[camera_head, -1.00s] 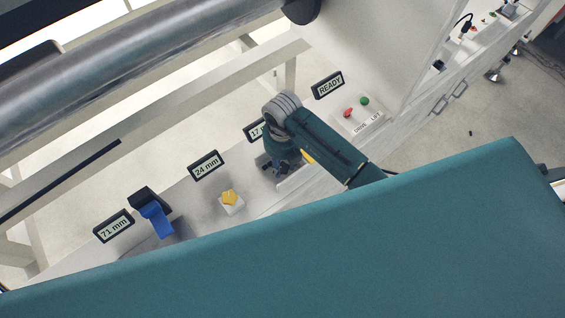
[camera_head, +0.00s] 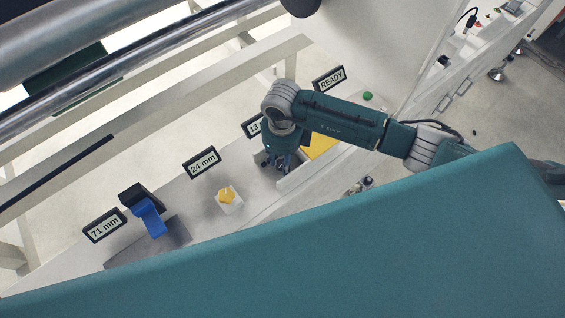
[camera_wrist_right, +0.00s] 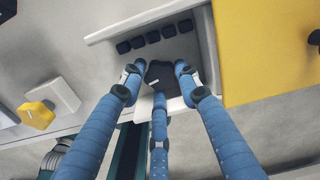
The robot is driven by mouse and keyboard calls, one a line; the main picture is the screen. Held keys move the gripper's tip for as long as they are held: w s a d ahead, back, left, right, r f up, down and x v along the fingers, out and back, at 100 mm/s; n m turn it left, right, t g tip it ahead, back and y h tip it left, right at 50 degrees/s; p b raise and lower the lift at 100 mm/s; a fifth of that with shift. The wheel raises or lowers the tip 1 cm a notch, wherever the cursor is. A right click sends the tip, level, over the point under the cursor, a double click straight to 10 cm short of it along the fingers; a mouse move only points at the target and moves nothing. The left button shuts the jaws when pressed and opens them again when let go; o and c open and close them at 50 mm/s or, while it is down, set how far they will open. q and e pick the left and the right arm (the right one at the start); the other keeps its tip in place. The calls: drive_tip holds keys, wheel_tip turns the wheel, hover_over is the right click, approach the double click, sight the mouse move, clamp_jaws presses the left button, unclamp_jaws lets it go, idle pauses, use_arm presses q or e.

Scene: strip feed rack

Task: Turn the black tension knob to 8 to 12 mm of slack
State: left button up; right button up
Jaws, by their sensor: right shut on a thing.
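The black tension knob (camera_wrist_right: 162,74) shows in the right wrist view with a small white mark on it. My right gripper (camera_head: 283,166), with blue fingers, points down at the panel and is shut on the knob, its fingertips around it. In the head view the gripper hides the knob. The slack display (camera_head: 252,126) behind the gripper is partly covered by my right arm; it starts with "13" and its unit is hidden. My left gripper is not in view.
Left of the knob are a yellow knob on a white base (camera_head: 227,195), a "24 mm" display (camera_head: 202,162), a blue lever (camera_head: 150,217) and a "71 mm" display (camera_head: 104,226). A "READY" display (camera_head: 329,79) stands behind my arm.

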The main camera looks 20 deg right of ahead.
sight(280, 162)
drive_tip(key=n+b, duration=0.2)
drive_tip(key=n, duration=0.1)
drive_tip(key=shift+w+a+r, duration=0.1)
drive_tip(key=shift+w+r, duration=0.05)
drive_tip(key=shift+w, duration=0.2)
drive_tip(key=shift+r+n, duration=0.15)
drive_tip(key=shift+n, duration=0.15)
drive_tip(key=o, duration=1)
drive_tip(key=shift+a, duration=0.1)
drive_tip(key=shift+o, duration=0.7)
drive_tip(key=shift+f, duration=0.2)
drive_tip(key=shift+s, duration=0.1)
drive_tip(key=shift+r, duration=4.05)
